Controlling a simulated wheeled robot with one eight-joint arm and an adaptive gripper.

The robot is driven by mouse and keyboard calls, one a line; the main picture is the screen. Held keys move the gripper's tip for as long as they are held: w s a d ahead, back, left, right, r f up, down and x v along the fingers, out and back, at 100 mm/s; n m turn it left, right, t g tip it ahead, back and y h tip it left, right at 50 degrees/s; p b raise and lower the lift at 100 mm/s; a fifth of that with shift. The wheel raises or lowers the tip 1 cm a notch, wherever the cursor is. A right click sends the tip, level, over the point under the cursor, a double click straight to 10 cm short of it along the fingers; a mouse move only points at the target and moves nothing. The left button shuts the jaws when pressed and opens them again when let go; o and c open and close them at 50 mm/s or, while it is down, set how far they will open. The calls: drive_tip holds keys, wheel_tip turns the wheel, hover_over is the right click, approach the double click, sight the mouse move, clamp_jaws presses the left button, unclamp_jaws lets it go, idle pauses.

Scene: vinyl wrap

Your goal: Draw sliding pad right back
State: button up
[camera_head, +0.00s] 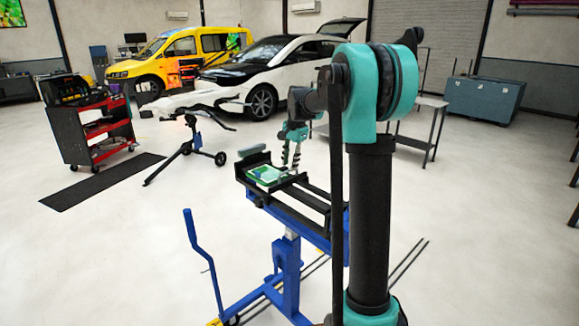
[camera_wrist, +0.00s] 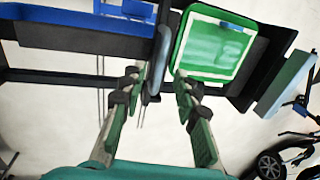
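A blue stand (camera_head: 288,258) with black rails stands in front of me. A dark upright pad with a grey face (camera_wrist: 158,50) crosses the rails, beside a green tray (camera_wrist: 183,50); I take it for the sliding pad. In the head view a black crossbar (camera_head: 284,183) lies at the near side of the tray. My gripper (camera_head: 291,166) points down over the stand, its base partly hidden by my arm. In the wrist view my gripper (camera_wrist: 158,76) has its fingers apart, one on each side of the pad's lower end. I cannot tell whether either finger touches it.
A pale grey-blue block (camera_wrist: 286,85) sits at the stand's far end. A black tripod stand (camera_head: 192,145), a red tool cart (camera_head: 92,138) and a white-black car (camera_head: 270,75) stand beyond. A table (camera_head: 420,104) is behind my arm. The floor around the stand is mostly clear.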

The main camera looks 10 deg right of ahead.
drive_tip(key=shift+w+a+f, duration=0.1)
drive_tip(key=shift+w+f, duration=0.05)
drive_tip(key=shift+f, duration=0.75)
clamp_jaws()
